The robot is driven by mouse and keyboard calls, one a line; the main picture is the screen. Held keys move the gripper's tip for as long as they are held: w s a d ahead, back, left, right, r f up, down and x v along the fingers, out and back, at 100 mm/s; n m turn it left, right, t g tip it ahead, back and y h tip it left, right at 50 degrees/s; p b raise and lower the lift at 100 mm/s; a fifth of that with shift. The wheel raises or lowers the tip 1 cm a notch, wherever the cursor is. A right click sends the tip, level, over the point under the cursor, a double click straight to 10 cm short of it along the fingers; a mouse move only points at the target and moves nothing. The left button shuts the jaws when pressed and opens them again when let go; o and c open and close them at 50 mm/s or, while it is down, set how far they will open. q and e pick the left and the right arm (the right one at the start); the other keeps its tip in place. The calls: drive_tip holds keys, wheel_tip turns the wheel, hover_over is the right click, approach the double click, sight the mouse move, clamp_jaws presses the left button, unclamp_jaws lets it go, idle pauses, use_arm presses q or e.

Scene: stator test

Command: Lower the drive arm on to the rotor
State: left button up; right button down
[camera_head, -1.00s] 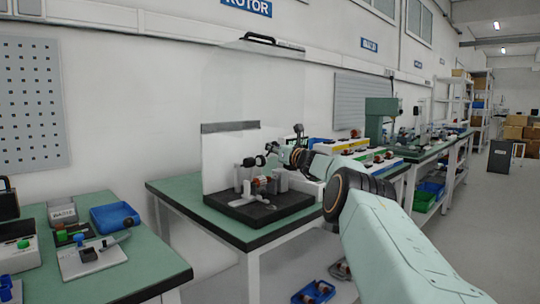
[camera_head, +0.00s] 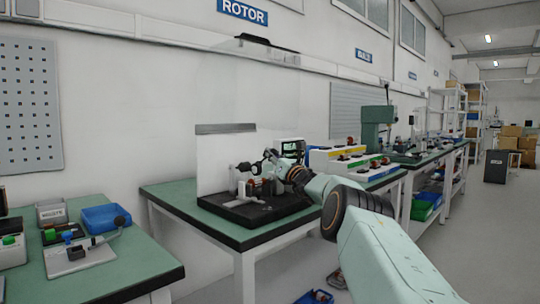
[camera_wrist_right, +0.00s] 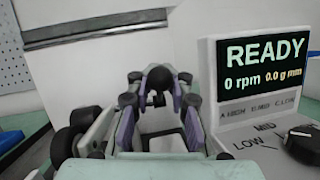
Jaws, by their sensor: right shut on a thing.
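The black test stand (camera_head: 232,213) sits on the green bench, with a reddish, coil-like rotor (camera_head: 254,187) between its grey uprights. My right gripper (camera_head: 268,166) reaches in from the right, just above the rotor. It is shut on the drive arm, whose dark round knob (camera_wrist_right: 160,78) shows between the fingers in the right wrist view. Most of the drive arm is hidden by the gripper, and I cannot tell whether it touches the rotor. Dark round wheels (camera_wrist_right: 75,130) show left of the fingers. My left gripper is out of view.
A display box (camera_wrist_right: 262,70) reading READY, 0 rpm and 0.0 g mm stands close to the right of my gripper. A pale panel (camera_head: 215,165) stands behind the stand. Another bench with a blue bin (camera_head: 107,217) is at the left.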

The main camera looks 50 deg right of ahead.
drive_tip(key=shift+f+t, duration=0.3)
idle(0.4)
drive_tip(key=c, duration=1.5)
unclamp_jaws()
drive_tip(key=shift+s+r+h, duration=0.1)
drive_tip(key=shift+r+h, duration=0.05)
drive_tip(key=shift+h, duration=0.15)
drive_tip(key=shift+s+d, duration=0.1)
drive_tip(key=shift+s, duration=0.45)
drive_tip(key=shift+s+a+f, duration=0.4)
drive_tip(key=shift+s, duration=0.15)
drive_tip(key=shift+v, duration=2.55)
